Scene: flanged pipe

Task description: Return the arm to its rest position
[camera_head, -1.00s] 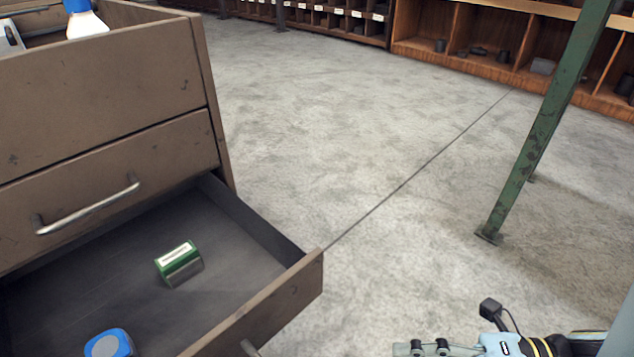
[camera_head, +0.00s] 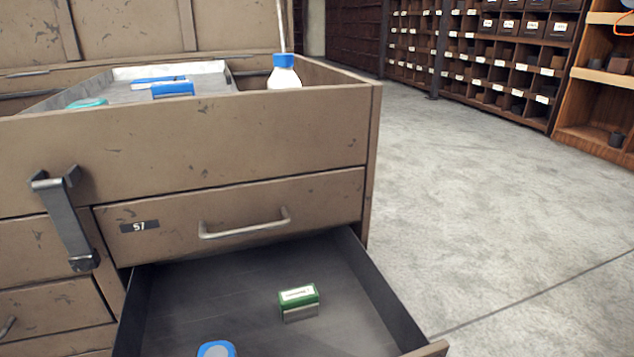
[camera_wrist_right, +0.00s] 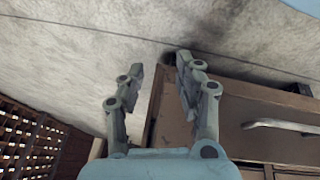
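My right gripper (camera_wrist_right: 150,95) shows in the right wrist view with its two fingers apart and nothing between them. The brown drawer cabinet (camera_wrist_right: 235,110) lies behind and to the right of its fingers there, with a drawer handle (camera_wrist_right: 285,126) at the right edge. I cannot tell whether the right finger touches the cabinet. Neither gripper shows in the head view, and my left gripper is in no view.
The cabinet (camera_head: 170,150) has an open lower drawer (camera_head: 384,300) holding a green box (camera_head: 299,302) and a blue round-topped item (camera_head: 216,349). A metal tray (camera_head: 210,85) and a white bottle (camera_head: 284,76) are on top. Clear floor (camera_head: 480,210) lies right, before shelves (camera_head: 490,70).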

